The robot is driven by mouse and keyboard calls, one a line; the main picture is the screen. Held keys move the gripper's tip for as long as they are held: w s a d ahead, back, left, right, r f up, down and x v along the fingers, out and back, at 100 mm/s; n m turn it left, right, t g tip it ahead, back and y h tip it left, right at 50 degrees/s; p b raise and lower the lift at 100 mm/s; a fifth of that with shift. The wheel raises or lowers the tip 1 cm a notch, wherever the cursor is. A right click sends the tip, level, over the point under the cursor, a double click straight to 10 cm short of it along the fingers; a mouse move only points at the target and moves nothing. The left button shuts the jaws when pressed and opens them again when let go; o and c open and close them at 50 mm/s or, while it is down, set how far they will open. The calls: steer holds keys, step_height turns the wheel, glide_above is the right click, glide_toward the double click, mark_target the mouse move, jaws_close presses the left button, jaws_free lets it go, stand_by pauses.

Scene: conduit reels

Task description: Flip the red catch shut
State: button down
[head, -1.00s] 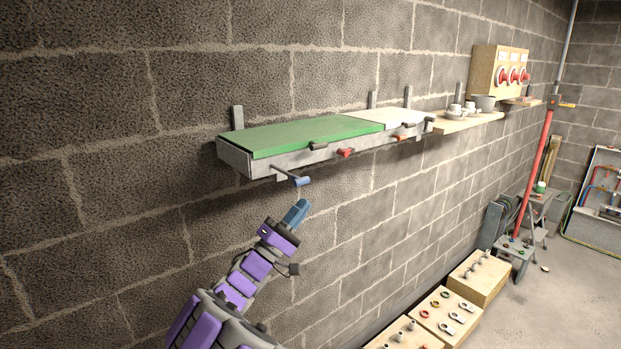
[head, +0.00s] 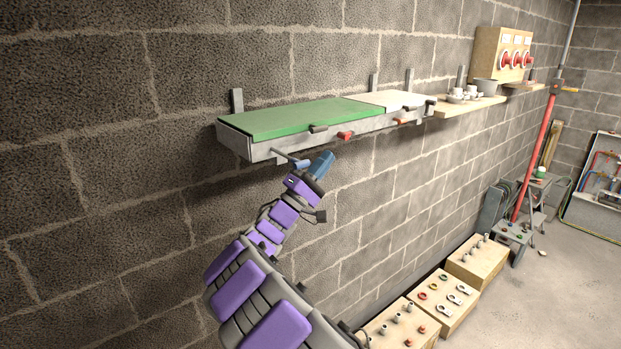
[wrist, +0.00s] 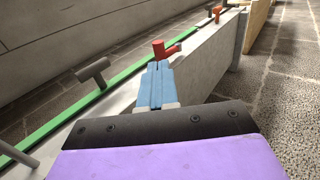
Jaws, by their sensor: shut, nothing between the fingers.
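The red catch (head: 345,135) sits on the front face of the wall-mounted trough with the green lid (head: 300,122). It also shows in the wrist view (wrist: 164,50), as a short red cylinder standing up with a stub to the right. My gripper (head: 328,156) is shut and empty, just below and a little left of the red catch. In the wrist view my blue fingers (wrist: 158,66) lie together, with their tips appearing just below the catch. I cannot tell whether they touch it.
A blue catch (head: 302,164) sticks out on a rod close beside my gripper. A dark grey catch (head: 318,129) lies at the lid edge left of the red one, and an orange catch (head: 399,122) farther right. Wooden boxes (head: 445,306) stand on the floor at right.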

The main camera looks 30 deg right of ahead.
steer(key=shift+x, duration=2.2)
steer(key=shift+r, duration=0.1)
steer(key=shift+a+r, duration=0.15)
steer(key=shift+r, duration=0.75)
steer(key=a+f+b, duration=0.1)
steer(key=a+f, duration=0.5)
steer(key=a, duration=0.6)
steer(key=shift+s+a, duration=0.15)
steer(key=shift+s, duration=0.2)
